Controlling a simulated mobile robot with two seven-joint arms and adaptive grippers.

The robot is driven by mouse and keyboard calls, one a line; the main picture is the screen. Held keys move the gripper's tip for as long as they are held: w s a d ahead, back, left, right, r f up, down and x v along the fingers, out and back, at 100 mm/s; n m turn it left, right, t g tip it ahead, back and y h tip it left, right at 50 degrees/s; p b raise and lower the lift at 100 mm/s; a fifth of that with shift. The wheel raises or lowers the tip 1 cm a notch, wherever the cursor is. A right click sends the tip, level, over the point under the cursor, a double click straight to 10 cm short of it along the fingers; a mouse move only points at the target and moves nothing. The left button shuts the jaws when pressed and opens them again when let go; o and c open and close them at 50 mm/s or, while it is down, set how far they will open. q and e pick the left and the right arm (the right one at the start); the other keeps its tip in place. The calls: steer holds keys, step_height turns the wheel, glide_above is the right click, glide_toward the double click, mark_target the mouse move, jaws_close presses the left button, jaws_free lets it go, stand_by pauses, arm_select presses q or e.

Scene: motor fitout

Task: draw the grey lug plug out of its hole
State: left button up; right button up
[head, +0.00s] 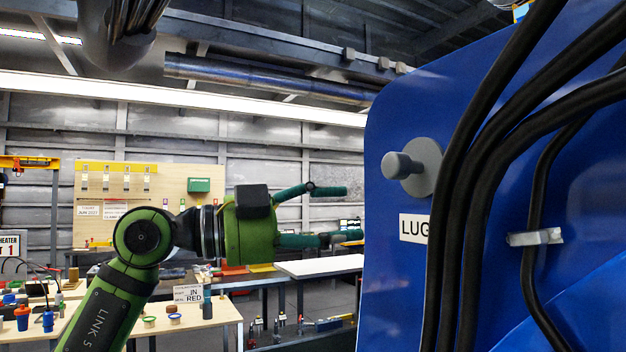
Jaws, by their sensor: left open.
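The grey lug plug (402,165) sits in the blue motor panel (400,290), its round knob sticking out to the left from a grey disc. A white label reading "LUG" (413,228) is just below it, its right end hidden by black cables. My left gripper (345,213) is open and empty, to the left of the plug and a little lower in the picture, its two green fingers pointing right. The fingers are apart from the plug and the panel. My right gripper is not in view.
Thick black cables (470,150) run down the panel close to the plug's right side and partly cover its disc. A clip (535,237) holds a thinner cable. Behind are workbenches (190,325) with small parts and a pegboard (150,190).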

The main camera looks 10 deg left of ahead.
mark_target(389, 165)
arm_select(q)
steer(key=s+a+r+t+y, duration=0.1)
steer(key=s+r+t+y, duration=0.15)
steer(key=s+r, duration=0.4)
steer(key=shift+t, duration=0.25)
steer(key=p+x, duration=0.1)
steer(key=x, duration=0.2)
steer(key=p+x, duration=0.2)
steer(key=x, duration=0.2)
steer(key=p+x, duration=0.1)
steer(key=x, duration=0.2)
steer(key=shift+w+d+r+p, duration=0.2)
steer(key=shift+w+r+p, duration=0.15)
steer(key=shift+w, duration=0.05)
steer(key=shift+w+d, duration=0.45)
steer(key=shift+d, duration=0.1)
jaws_close()
